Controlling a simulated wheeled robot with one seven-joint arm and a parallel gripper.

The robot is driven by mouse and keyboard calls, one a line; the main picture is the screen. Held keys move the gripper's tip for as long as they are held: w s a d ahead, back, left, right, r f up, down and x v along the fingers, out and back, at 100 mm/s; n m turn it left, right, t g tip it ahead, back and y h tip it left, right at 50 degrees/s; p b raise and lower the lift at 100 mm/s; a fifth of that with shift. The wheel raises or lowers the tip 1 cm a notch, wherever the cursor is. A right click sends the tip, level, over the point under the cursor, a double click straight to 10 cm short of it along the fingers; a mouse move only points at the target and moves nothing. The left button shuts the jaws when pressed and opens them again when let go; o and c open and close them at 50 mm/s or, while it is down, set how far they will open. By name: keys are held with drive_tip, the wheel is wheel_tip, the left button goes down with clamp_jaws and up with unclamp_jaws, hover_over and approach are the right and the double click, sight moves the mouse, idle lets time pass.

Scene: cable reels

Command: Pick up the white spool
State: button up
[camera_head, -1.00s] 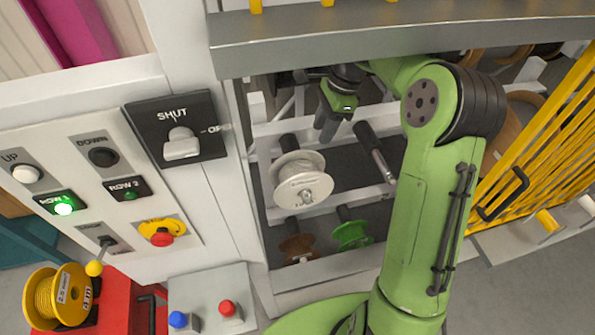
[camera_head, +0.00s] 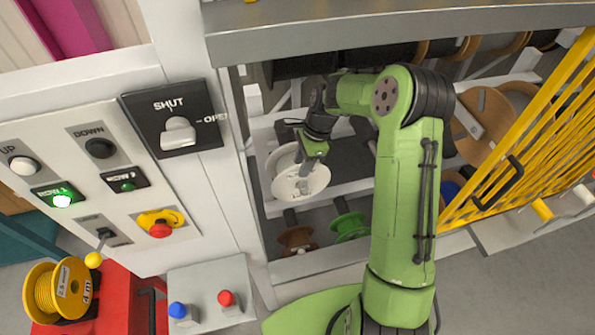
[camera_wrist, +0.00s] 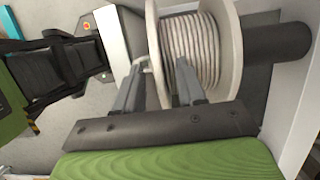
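The white spool (camera_head: 283,181) hangs on a dark peg in the rack's upper row, wound with pale cable. In the wrist view the spool (camera_wrist: 236,55) fills the upper middle, its dark peg running off to the right. My gripper (camera_head: 303,170) is at the spool's upper front edge in the head view. In the wrist view my gripper (camera_wrist: 160,70) has its two fingers apart, one on each side of the spool's near flange. I cannot tell whether either finger touches it.
A brown spool (camera_head: 297,241) and a green spool (camera_head: 350,227) hang in the row below. A metal beam (camera_head: 400,30) crosses above my arm. A yellow barrier (camera_head: 520,150) stands at the right, and a control panel (camera_head: 90,190) at the left.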

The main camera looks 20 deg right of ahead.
drive_tip(key=shift+s, duration=0.1)
drive_tip(key=shift+c, duration=1.4)
clamp_jaws()
drive_tip(key=shift+r, duration=0.1)
